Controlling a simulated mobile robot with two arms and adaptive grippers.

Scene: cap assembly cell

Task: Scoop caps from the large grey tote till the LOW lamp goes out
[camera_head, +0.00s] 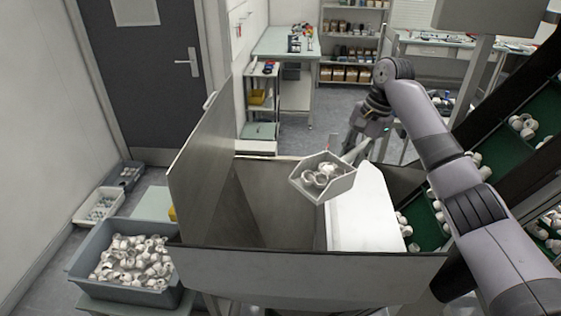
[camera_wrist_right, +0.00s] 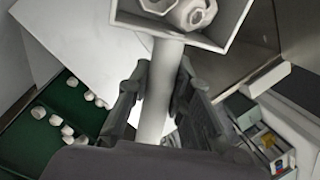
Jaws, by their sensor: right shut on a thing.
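My right gripper (camera_head: 362,138) is shut on the handle of a pale grey scoop (camera_head: 338,188). The scoop holds several white caps (camera_head: 320,178) and is over the open metal hopper (camera_head: 300,272). In the right wrist view the gripper (camera_wrist_right: 157,88) has its fingers on both sides of the scoop handle (camera_wrist_right: 160,95), with caps (camera_wrist_right: 188,12) in the scoop at the top. The large grey tote (camera_head: 150,297) stands at the lower left, with many white caps inside. My left gripper is not in view. I cannot make out a LOW lamp.
A raised metal panel (camera_head: 200,150) stands along the hopper's left side, between tote and scoop. A white sloping plate (camera_head: 365,220) is at the hopper's right. Green cap trays (camera_head: 428,228) are further right. Small bins (camera_head: 98,206) lie on the floor behind the tote.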

